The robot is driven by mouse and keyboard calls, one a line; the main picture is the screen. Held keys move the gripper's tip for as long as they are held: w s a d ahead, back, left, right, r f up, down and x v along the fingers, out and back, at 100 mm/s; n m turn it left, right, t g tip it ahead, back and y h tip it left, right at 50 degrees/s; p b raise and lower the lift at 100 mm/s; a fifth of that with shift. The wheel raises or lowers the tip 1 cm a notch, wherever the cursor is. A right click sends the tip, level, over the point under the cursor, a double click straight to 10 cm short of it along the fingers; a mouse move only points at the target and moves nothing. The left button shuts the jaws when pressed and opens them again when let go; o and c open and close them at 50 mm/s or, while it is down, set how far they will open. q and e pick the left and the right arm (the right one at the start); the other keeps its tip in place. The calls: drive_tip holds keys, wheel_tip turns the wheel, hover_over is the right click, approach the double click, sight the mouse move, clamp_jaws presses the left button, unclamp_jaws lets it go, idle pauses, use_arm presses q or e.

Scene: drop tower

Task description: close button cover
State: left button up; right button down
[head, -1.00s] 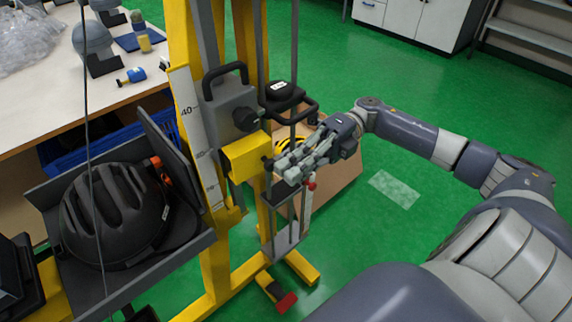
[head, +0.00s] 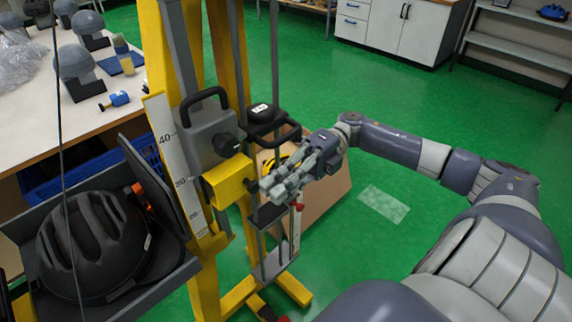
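My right gripper (head: 274,188) is at the drop tower, beside the upright rails and just right of the yellow block (head: 229,178). Its fingers point left and overlap the rails in the picture. I cannot tell how far apart they are, or whether they touch anything. A small red knob (head: 299,207) shows just below the gripper. I cannot make out a button or its cover; the gripper and tower parts may hide them. My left gripper is not in view.
The yellow tower frame (head: 215,258) stands in the middle. A black helmet (head: 92,240) lies in a grey tray at left. A cardboard box (head: 325,190) stands behind the gripper. A white table (head: 88,118) is at back left.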

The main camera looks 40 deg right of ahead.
drive_tip(key=w+d, duration=0.1)
drive_tip(key=d, duration=1)
drive_tip(key=shift+d, duration=0.4)
drive_tip(key=shift+w, duration=0.1)
